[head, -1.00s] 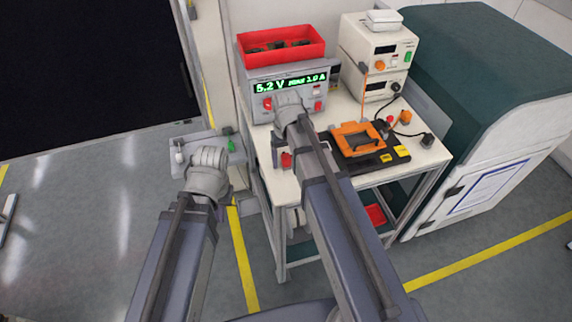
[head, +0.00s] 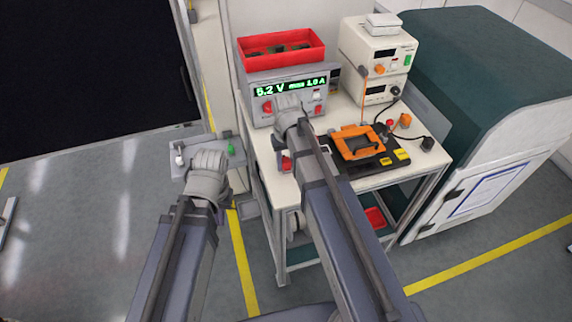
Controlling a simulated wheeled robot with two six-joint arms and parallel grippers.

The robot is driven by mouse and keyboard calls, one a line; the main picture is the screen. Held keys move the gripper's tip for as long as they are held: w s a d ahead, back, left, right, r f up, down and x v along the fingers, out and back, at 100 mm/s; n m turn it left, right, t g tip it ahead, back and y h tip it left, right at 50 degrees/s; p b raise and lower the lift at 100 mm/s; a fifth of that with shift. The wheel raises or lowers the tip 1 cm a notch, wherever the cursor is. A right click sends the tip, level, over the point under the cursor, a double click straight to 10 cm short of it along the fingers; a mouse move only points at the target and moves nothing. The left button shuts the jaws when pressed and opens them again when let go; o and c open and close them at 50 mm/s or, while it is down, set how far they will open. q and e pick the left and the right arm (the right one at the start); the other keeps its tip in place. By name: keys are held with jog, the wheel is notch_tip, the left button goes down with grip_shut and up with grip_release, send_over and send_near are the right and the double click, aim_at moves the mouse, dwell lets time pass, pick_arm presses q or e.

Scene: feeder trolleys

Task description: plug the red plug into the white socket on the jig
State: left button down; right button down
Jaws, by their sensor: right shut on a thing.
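My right gripper (head: 281,152) is over the left front part of the trolley top, mostly hidden behind its own wrist. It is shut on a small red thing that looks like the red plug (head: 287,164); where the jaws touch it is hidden. The jig (head: 385,159) is a black plate with an orange frame (head: 360,142) and yellow labels, to the right of my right arm. I cannot make out the white socket; my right arm covers the jig's left end. My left gripper (head: 219,206) hangs left of the trolley, largely hidden by its wrist, its jaws not clear.
A grey power supply (head: 290,88) with a lit green display carries a red bin (head: 281,48) behind my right gripper. White instruments (head: 377,52) stand at the back right. A teal cabinet (head: 480,60) stands beside the trolley.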

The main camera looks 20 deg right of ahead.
aim_at(286, 160)
jog(key=shift+r, duration=0.1)
